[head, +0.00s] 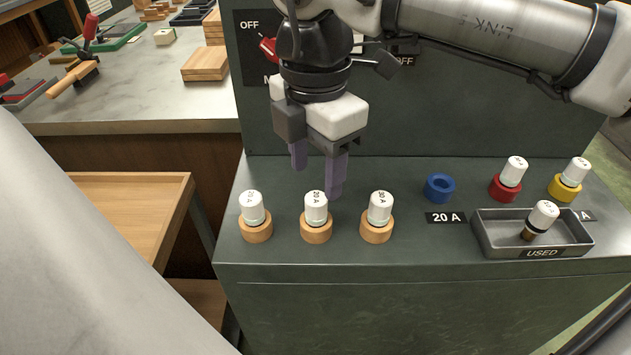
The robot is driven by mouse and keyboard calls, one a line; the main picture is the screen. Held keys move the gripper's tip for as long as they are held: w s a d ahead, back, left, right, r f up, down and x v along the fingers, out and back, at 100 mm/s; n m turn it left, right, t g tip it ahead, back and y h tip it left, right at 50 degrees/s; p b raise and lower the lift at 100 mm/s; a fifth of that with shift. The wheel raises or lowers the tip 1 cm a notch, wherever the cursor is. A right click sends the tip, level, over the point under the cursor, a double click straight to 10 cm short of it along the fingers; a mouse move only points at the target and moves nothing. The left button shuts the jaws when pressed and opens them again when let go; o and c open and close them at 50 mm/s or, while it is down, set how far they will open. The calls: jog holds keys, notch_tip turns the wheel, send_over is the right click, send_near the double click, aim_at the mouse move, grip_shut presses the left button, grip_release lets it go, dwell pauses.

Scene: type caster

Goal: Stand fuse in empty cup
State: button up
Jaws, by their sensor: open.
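The empty blue cup (440,188) stands on the green cabinet top, behind a "20 A" label (445,218). Three white fuses stand upright in wooden cups along the left front: a left fuse (251,207) marked 20 A, a middle fuse (316,207) marked 20 A, and a right fuse (380,208) whose marking seems to read 30 A. My gripper (318,182) points down with purple fingers apart and nothing between them. It hangs above and behind the middle fuse, left of the blue cup. Whether a fingertip touches anything is unclear.
A red cup (505,192) and a yellow cup (565,192) each hold a white fuse. A grey tray (487,240) labelled USED holds one leaning fuse (543,216). A dark panel with switches rises behind. The cabinet top between the right fuse and blue cup is clear.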

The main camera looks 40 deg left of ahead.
aim_at(315, 198)
notch_tip(315, 198, up, 10)
jog(key=shift+f+p, duration=0.25)
jog(key=shift+p, duration=0.2)
dwell(0.4)
